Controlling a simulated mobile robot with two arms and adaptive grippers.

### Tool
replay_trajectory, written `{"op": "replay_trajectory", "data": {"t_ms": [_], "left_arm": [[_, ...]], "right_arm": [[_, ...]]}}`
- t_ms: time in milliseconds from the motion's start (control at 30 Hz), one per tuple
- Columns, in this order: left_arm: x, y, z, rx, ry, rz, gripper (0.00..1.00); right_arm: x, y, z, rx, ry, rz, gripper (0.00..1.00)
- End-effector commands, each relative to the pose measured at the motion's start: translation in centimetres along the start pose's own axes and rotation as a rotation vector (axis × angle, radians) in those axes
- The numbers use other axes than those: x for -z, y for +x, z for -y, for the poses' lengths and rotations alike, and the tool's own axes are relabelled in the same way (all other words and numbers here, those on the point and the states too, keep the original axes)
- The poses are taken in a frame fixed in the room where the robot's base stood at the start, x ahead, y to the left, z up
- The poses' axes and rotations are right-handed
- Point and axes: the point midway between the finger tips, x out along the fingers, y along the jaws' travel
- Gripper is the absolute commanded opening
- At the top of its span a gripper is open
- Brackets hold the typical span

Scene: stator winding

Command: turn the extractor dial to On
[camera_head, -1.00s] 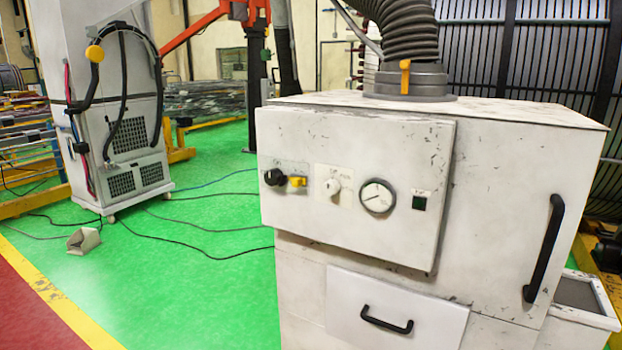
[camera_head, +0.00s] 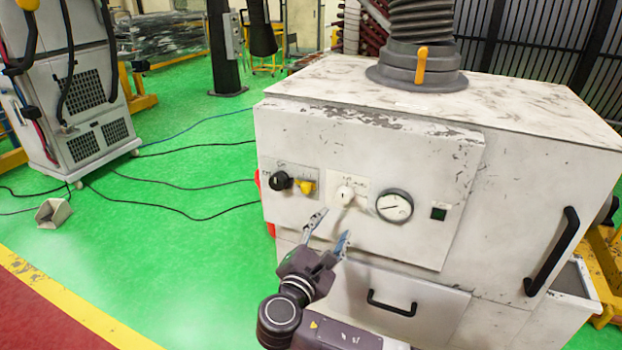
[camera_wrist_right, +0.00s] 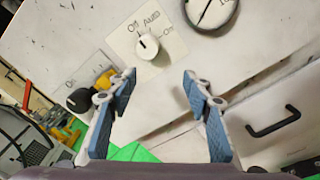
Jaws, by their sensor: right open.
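The extractor dial is a white round knob (camera_head: 345,194) on a pale label plate on the front of the white cabinet (camera_head: 360,125). In the right wrist view the dial (camera_wrist_right: 147,46) shows with Off, Auto and On printed around it; its dark mark appears to point up-left, towards Off. My right gripper (camera_head: 330,229) is open and empty, just below and in front of the dial in the head view. In the right wrist view its two fingertips (camera_wrist_right: 160,77) are apart, with the dial beyond them and slightly left. My left gripper is out of view.
Left of the dial are a black knob (camera_head: 280,181) and a yellow switch (camera_head: 306,187). Right of it are a round gauge (camera_head: 394,206) and a small dark green indicator (camera_head: 438,213). A drawer handle (camera_head: 391,306) and a door handle (camera_head: 552,252) stick out.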

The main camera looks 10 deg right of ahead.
Motion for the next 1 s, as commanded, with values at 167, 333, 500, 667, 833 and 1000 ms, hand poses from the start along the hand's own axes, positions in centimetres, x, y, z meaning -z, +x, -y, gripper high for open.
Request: {"op": "replay_trajectory", "data": {"t_ms": [167, 333, 500, 667, 833, 1000], "left_arm": [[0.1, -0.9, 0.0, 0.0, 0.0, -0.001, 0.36], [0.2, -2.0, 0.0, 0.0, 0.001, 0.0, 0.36], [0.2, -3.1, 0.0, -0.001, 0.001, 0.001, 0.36], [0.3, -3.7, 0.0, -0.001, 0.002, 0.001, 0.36], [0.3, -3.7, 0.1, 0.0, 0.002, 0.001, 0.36], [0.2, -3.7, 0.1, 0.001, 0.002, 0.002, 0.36]], "right_arm": [[-2.6, -0.3, -1.7, -0.02, -0.014, 0.05, 0.46], [-3.0, 2.1, -1.8, -0.018, -0.014, 0.053, 0.46], [-3.0, 4.9, -1.9, -0.018, -0.013, 0.051, 0.46], [-2.9, 6.6, -1.8, -0.019, -0.013, 0.048, 0.46], [-2.8, 7.1, -1.7, -0.019, -0.01, 0.047, 0.46], [-2.7, 7.1, -1.7, -0.019, -0.01, 0.046, 0.46]]}}
